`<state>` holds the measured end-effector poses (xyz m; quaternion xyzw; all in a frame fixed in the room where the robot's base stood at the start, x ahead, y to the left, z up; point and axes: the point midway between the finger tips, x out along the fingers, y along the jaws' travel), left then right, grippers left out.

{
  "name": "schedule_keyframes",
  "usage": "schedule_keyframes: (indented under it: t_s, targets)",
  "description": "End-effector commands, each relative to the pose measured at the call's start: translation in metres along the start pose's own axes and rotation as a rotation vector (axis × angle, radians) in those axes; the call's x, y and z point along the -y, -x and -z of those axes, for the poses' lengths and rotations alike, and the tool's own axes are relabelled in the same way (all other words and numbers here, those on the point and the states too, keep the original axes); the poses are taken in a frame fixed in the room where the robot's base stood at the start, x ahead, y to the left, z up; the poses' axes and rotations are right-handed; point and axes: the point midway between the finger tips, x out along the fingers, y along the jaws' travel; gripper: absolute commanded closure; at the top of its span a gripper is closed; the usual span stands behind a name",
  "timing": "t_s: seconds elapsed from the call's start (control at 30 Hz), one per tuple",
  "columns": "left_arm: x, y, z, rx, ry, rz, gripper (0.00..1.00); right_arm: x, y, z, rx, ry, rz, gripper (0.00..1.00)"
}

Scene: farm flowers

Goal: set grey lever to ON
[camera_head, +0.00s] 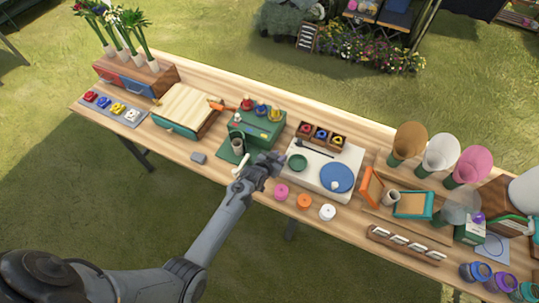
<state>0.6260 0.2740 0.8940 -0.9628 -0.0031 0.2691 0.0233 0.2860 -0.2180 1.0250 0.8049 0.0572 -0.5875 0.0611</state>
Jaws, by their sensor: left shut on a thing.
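My left gripper (268,162) is at the middle of the table, just below the right part of a green box (262,128) and left of a white board. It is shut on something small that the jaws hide. The green box carries a red, a blue and a yellow piece on top. A green stand with a grey cylinder (237,143) is left of the gripper, with a white bent piece (238,174) beside it. I cannot clearly make out the grey lever or its ON mark. My right gripper is not in view.
A white board (325,158) with a blue plate (336,177) lies right of the gripper. Pink, orange and white discs (327,212) sit near the front edge.

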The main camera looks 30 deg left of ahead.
Motion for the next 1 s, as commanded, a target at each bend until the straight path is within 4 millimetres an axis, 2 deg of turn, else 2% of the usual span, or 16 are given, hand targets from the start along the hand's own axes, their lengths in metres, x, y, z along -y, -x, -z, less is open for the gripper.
schedule_keyframes:
  t_s: [0.13, 0.53, 0.57, 0.7, 1.0]
  targets:
    - [-0.0085, -0.0023, 0.0003, -0.023, -0.009, -0.009, 1.00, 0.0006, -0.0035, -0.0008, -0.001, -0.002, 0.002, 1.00]
    - [-0.0099, -0.0024, 0.0005, -0.028, -0.011, -0.010, 1.00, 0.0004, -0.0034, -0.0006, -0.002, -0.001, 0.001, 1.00]
    - [-0.0099, -0.0024, 0.0005, -0.028, -0.011, -0.010, 0.72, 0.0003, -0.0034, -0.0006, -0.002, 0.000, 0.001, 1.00]
    - [-0.0097, -0.0025, 0.0003, -0.028, -0.011, -0.010, 0.51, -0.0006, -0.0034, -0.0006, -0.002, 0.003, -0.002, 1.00]
    - [-0.0095, -0.0006, 0.0001, -0.027, -0.011, -0.009, 0.50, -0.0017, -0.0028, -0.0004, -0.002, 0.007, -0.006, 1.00]
